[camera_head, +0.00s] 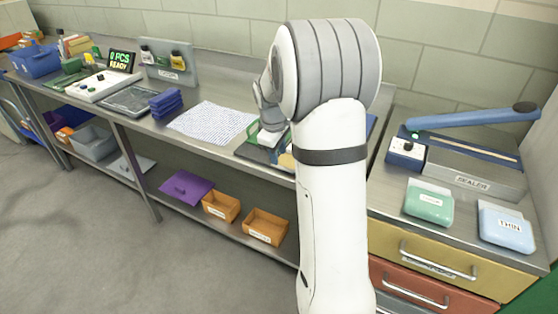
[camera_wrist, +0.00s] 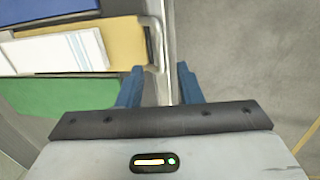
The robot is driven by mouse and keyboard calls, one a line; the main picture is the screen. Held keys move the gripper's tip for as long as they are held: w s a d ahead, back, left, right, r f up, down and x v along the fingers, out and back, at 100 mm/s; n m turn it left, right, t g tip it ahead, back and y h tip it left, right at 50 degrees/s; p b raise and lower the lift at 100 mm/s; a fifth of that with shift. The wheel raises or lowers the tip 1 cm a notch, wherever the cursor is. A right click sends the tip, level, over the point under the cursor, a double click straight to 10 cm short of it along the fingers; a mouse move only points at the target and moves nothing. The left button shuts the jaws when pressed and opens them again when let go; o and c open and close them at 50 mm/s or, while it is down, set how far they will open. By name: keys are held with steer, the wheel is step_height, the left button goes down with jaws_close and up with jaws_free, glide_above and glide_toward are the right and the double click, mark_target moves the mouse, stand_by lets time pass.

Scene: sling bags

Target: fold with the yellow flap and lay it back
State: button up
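The yellow flap (camera_wrist: 125,38) lies at upper left in the wrist view, between a blue panel (camera_wrist: 50,10) and a green panel (camera_wrist: 60,98). A white piece with pale blue stripes (camera_wrist: 60,52) lies over part of it. In the head view my arm hides most of this board; a little yellow (camera_head: 286,160) shows. My gripper (camera_wrist: 159,72) has its two blue fingers apart, with nothing visible between them. The left finger is by the flap's right end, the right finger over the floor beyond the metal edge. Contact cannot be told. Fingertips are hidden in the head view.
A white dotted sheet (camera_head: 212,122) and blue stack (camera_head: 166,103) lie left on the bench. The sealer (camera_head: 470,170), a green pouch (camera_head: 429,202) and a blue pouch (camera_head: 506,229) stand right. Orange bins (camera_head: 221,207) are on the lower shelf.

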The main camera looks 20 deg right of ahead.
mark_target(279, 166)
steer(key=f, duration=0.4)
steer(key=shift+w+d, duration=0.25)
steer(key=shift+c, duration=0.5)
jaws_close()
